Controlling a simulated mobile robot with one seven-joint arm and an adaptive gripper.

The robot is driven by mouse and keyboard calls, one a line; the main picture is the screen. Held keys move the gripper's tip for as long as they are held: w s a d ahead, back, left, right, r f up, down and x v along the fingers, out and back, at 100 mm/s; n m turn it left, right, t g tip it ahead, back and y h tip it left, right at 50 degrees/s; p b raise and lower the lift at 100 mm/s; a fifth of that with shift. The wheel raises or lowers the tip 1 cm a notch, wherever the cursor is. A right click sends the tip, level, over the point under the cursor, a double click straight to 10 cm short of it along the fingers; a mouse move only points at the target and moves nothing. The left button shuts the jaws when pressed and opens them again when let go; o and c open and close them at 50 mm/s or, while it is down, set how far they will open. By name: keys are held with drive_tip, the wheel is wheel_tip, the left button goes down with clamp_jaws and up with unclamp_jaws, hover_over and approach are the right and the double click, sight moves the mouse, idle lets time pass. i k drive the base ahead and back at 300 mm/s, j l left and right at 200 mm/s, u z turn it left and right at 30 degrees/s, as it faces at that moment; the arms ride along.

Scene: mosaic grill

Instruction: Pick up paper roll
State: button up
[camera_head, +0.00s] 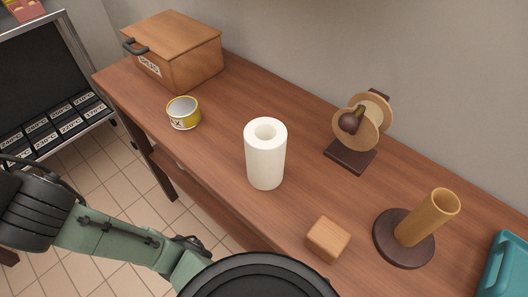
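The white paper roll (265,155) stands upright on the wooden table, near the middle of the head view. Its top opening faces up, and nothing touches it. Links of my green and black arm show at the lower left, apart from the roll. I cannot make out my gripper's fingers in this view.
On the wooden table (225,160) are a bread box (185,60), a yellow can (183,112), a wooden block (327,238), a round-disc stand (358,130), a brown holder (405,240) and a teal tray (505,265). Bare tabletop surrounds the roll. A grill (50,80) stands left.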

sight(265, 138)
drive_tip(key=k+j+z, duration=0.15)
drive_tip(key=k, duration=0.35)
drive_tip(key=k+j+z, duration=0.15)
drive_tip(key=k, duration=0.35)
drive_tip(key=j, duration=0.1)
